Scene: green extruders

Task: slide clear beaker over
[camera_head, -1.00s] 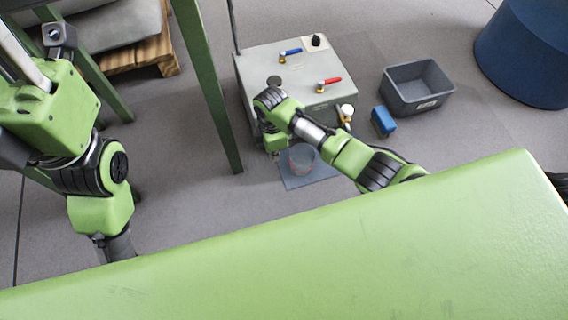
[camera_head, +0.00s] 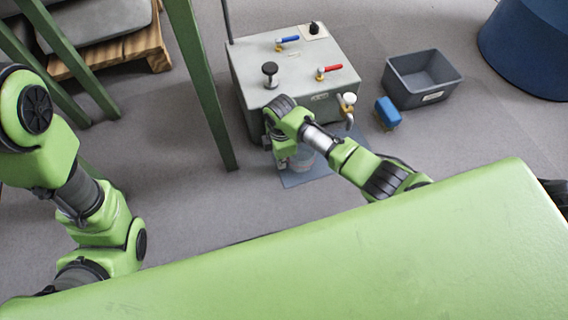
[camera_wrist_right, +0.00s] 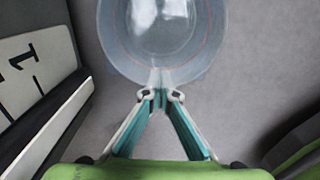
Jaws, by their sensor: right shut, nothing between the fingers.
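The clear beaker (camera_wrist_right: 160,40) fills the top middle of the right wrist view, round and see-through. In the head view it (camera_head: 308,161) stands on a blue-grey mat (camera_head: 293,180) in front of the grey box, partly hidden by my right arm. My right gripper (camera_wrist_right: 161,95) is shut and empty; its fingertips are at the beaker's near side. I cannot tell for sure whether they touch the wall. In the head view my right wrist is bent down beside the beaker. My left arm shows at the left edge, but its gripper is out of view.
A grey box (camera_head: 265,60) with a blue-handled valve (camera_head: 288,39), a red-handled valve (camera_head: 330,70) and a side tap (camera_head: 347,102) stands behind the beaker. A green post (camera_head: 205,90) rises at left.

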